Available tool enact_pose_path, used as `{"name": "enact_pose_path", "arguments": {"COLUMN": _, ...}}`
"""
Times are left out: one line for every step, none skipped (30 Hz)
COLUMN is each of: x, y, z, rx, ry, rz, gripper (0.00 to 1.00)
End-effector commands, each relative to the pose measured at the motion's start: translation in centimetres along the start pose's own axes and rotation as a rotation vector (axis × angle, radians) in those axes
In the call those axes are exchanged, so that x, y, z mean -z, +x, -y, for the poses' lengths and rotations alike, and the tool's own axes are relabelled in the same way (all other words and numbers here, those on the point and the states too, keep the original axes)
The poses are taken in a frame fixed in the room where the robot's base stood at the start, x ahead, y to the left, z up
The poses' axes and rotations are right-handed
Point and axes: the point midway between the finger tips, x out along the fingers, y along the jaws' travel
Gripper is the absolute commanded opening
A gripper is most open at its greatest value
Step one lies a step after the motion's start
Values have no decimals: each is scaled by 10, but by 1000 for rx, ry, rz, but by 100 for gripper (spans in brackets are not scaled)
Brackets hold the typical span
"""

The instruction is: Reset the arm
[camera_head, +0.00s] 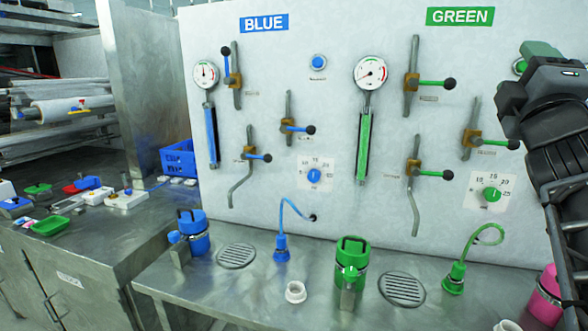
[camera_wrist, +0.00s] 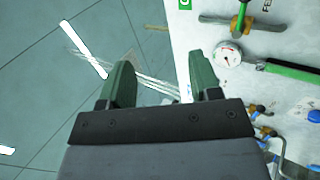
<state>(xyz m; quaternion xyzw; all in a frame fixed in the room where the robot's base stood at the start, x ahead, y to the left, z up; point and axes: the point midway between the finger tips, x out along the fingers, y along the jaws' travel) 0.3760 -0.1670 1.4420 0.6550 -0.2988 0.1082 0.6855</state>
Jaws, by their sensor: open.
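My gripper (camera_wrist: 158,85) shows in the wrist view with its two green fingers apart and nothing between them. Beyond it lie the grey floor and, to the right, the white panel with a gauge and a green tube. In the head view my dark arm and gripper are raised at the upper right, in front of the green side of the panel (camera_head: 335,35). Only the green part of the gripper (camera_head: 540,50) shows there, and its fingertips are hard to make out. It appears apart from the levers and the counter.
A steel counter (camera_head: 215,285) holds a blue canister (camera_head: 194,232), a green canister (camera_head: 351,262), a white cup (camera_head: 295,292) and round drains. A pink canister (camera_head: 546,297) stands below my arm. Valve levers, such as a green one (camera_head: 437,84), stick out from the panel. A side bench (camera_head: 100,240) carries small items.

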Motion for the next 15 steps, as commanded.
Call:
{"name": "enact_pose_path", "arguments": {"x": -4, "y": 0, "z": 3, "rx": 17, "ry": 28, "rz": 23, "gripper": 57}}
{"name": "enact_pose_path", "arguments": {"x": -7, "y": 0, "z": 5, "rx": 28, "ry": 47, "rz": 39, "gripper": 57}}
{"name": "enact_pose_path", "arguments": {"x": -12, "y": -1, "z": 8, "rx": 42, "ry": 71, "rz": 61, "gripper": 57}}
{"name": "enact_pose_path", "arguments": {"x": -15, "y": -2, "z": 13, "rx": 57, "ry": 92, "rz": 80, "gripper": 57}}
{"name": "enact_pose_path", "arguments": {"x": -18, "y": -2, "z": 17, "rx": 71, "ry": 112, "rz": 99, "gripper": 57}}
{"name": "enact_pose_path", "arguments": {"x": -23, "y": -4, "z": 23, "rx": 90, "ry": 141, "rz": 125, "gripper": 57}}
{"name": "enact_pose_path", "arguments": {"x": -27, "y": -5, "z": 28, "rx": 106, "ry": 165, "rz": 146, "gripper": 57}}
{"name": "enact_pose_path", "arguments": {"x": -30, "y": -6, "z": 33, "rx": 121, "ry": 187, "rz": 166, "gripper": 57}}
{"name": "enact_pose_path", "arguments": {"x": -34, "y": -9, "z": 42, "rx": 144, "ry": 218, "rz": 195, "gripper": 57}}
{"name": "enact_pose_path", "arguments": {"x": -38, "y": -11, "z": 49, "rx": 165, "ry": 246, "rz": 221, "gripper": 57}}
{"name": "enact_pose_path", "arguments": {"x": -42, "y": -14, "z": 56, "rx": 183, "ry": 272, "rz": 245, "gripper": 57}}
{"name": "enact_pose_path", "arguments": {"x": -46, "y": -18, "z": 66, "rx": 212, "ry": 309, "rz": 280, "gripper": 57}}
{"name": "enact_pose_path", "arguments": {"x": -50, "y": -21, "z": 76, "rx": 237, "ry": 343, "rz": 311, "gripper": 57}}
{"name": "enact_pose_path", "arguments": {"x": -53, "y": -25, "z": 84, "rx": 260, "ry": 375, "rz": 341, "gripper": 57}}
{"name": "enact_pose_path", "arguments": {"x": -56, "y": -31, "z": 98, "rx": 297, "ry": 422, "rz": 384, "gripper": 57}}
